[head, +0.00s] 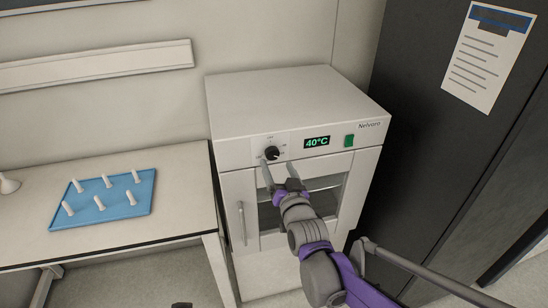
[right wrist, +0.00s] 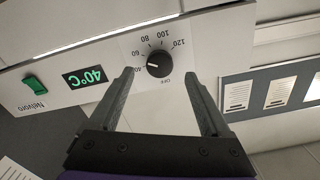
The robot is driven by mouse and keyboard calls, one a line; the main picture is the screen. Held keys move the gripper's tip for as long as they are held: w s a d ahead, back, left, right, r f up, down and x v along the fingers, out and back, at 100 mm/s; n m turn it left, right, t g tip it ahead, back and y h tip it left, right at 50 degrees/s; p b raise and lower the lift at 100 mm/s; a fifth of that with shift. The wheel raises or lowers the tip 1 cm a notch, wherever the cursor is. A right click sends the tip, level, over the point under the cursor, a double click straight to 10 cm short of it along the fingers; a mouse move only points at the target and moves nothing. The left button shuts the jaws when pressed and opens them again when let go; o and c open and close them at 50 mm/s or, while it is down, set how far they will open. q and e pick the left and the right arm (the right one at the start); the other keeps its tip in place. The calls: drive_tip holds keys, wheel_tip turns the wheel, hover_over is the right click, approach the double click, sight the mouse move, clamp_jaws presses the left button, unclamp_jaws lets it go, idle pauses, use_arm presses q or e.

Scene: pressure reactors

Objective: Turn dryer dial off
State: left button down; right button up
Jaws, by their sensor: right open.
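The dryer (head: 295,100) is a white cabinet with a black dial (head: 272,153) on its front panel, beside a display reading 40°C (head: 317,142) and a green switch (head: 349,140). My right gripper (head: 280,170) is open just in front of the dial, one finger to each side and below it in the head view. In the right wrist view the dial (right wrist: 159,64) lies between the open fingertips (right wrist: 161,75), apart from both. Its white mark points near the 40 label; "OFF" is printed close by.
A white bench (head: 110,240) on the left holds a blue tray (head: 103,205) with several white pegs. A dark cabinet (head: 440,140) stands to the right of the dryer. The dryer's door handle (head: 241,222) sticks out below the dial, on the left.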

sight(273, 156)
drive_tip(key=shift+x, duration=2.25)
clamp_jaws()
